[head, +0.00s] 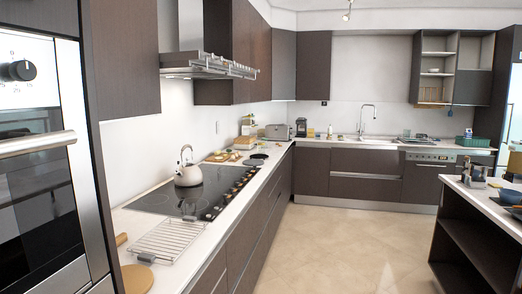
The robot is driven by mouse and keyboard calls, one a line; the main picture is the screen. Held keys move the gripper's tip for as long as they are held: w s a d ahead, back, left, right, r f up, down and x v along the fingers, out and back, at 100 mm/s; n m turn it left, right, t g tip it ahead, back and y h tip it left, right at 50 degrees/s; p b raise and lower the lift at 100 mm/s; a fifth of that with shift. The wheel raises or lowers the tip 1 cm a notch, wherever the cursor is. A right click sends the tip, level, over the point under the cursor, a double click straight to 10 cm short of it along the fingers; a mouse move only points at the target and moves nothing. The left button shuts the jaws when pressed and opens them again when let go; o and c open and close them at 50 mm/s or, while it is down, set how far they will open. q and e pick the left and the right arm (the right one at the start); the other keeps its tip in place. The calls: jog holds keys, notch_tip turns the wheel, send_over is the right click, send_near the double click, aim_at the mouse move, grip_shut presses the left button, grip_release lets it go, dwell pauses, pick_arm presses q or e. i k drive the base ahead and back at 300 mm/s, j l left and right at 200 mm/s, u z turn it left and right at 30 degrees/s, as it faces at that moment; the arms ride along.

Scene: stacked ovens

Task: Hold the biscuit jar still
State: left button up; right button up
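I cannot make out a biscuit jar in the head view. Small items on the far counters are too small to tell apart, so I cannot say whether one of them is the jar. Neither of my grippers shows in this view.
A built-in oven (40,165) stands close at the left. The counter (190,255) beside it bears a wire rack (168,241), a round wooden board (137,279) and a white kettle (187,170) on the black hob (150,201). An island (470,196) stands right. Tiled floor (345,245) between is clear.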

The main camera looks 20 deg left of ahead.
aim_at(260, 148)
jog(key=i+u, duration=0.1)
jog(key=i, duration=3.85)
jog(key=i+l+u, duration=0.1)
jog(key=i+u, duration=0.15)
jog(key=i, duration=0.25)
jog(key=i+l+u, duration=0.25)
jog(key=i, duration=0.25)
jog(key=i+l+u, duration=0.25)
jog(key=i, duration=0.25)
jog(key=i+l+u, duration=0.25)
jog(key=i, duration=0.2)
